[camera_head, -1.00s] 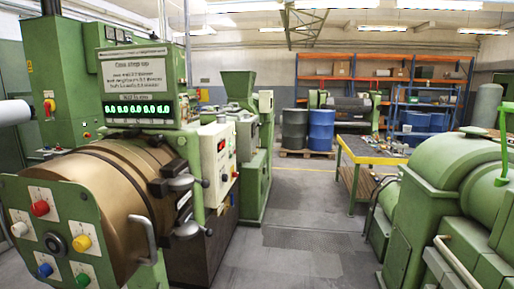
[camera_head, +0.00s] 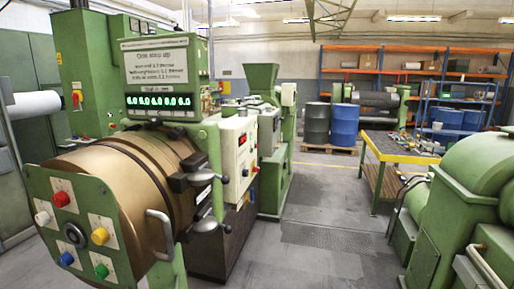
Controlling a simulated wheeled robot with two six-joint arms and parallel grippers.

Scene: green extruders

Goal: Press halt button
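The front panel (camera_head: 85,235) of the green extruder at the left carries several coloured buttons. A red button (camera_head: 61,199) is at its top, a white one (camera_head: 42,218) at the left, and a yellow one (camera_head: 100,236) at the right. A blue button (camera_head: 66,259) and a green button (camera_head: 102,271) sit along the bottom, around a dark round knob (camera_head: 75,234). No label reading "halt" can be made out. Neither gripper is in view.
A lit green display (camera_head: 158,102) and a sign (camera_head: 155,65) stand above the brown drum (camera_head: 130,185). A metal handle (camera_head: 160,235) juts out beside the panel. Green machinery (camera_head: 455,215) stands at the right. Grey floor (camera_head: 310,255) between is clear.

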